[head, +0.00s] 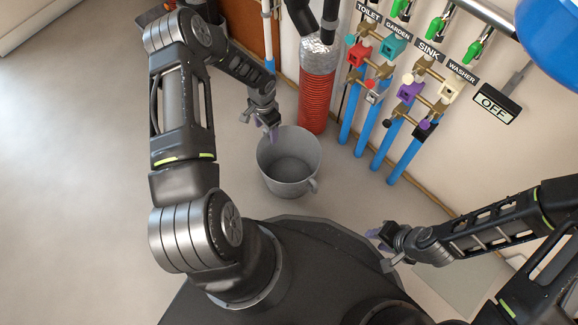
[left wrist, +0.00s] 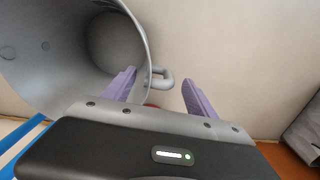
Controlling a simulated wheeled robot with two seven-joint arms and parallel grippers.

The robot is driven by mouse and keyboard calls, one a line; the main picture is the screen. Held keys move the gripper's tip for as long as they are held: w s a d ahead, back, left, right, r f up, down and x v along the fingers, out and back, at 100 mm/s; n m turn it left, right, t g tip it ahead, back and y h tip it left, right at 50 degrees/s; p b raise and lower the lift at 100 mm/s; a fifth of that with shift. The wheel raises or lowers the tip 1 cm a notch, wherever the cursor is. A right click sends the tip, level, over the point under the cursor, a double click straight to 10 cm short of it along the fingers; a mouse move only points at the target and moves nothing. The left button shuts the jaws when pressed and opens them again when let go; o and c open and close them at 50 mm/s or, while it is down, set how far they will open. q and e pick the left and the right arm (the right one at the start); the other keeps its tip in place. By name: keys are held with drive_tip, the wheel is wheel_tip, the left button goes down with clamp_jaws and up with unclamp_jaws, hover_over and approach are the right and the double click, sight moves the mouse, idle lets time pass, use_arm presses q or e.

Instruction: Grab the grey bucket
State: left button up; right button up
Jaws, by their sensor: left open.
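The grey bucket (head: 268,162) stands upright on the floor in front of my base, empty as far as I see. One loop handle shows on its near right side in the head view. My left gripper (head: 268,128) is at the bucket's far left rim. In the left wrist view the bucket (left wrist: 42,72) fills the upper left, and a handle (left wrist: 165,78) lies between the open purple fingers of my left gripper (left wrist: 160,92). The left finger overlaps the rim in the picture; contact is unclear. My right gripper (head: 381,246) is away to the right; its jaw gap is unclear.
A red ribbed pipe (head: 316,102) stands just behind the bucket. Blue pipes (head: 378,137) with coloured valves run along the wall at right, beside an OFF display (head: 494,103). Open floor (head: 75,170) lies to the left.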

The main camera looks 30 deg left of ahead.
use_arm(q)
wheel_tip(320, 180, down, 4)
drive_tip(key=shift+f+b, duration=0.1)
drive_tip(key=shift+b, duration=1)
drive_tip(key=shift+w+f, duration=0.1)
drive_tip(key=shift+f, duration=0.3)
drive_tip(key=shift+a, duration=0.1)
clamp_jaws()
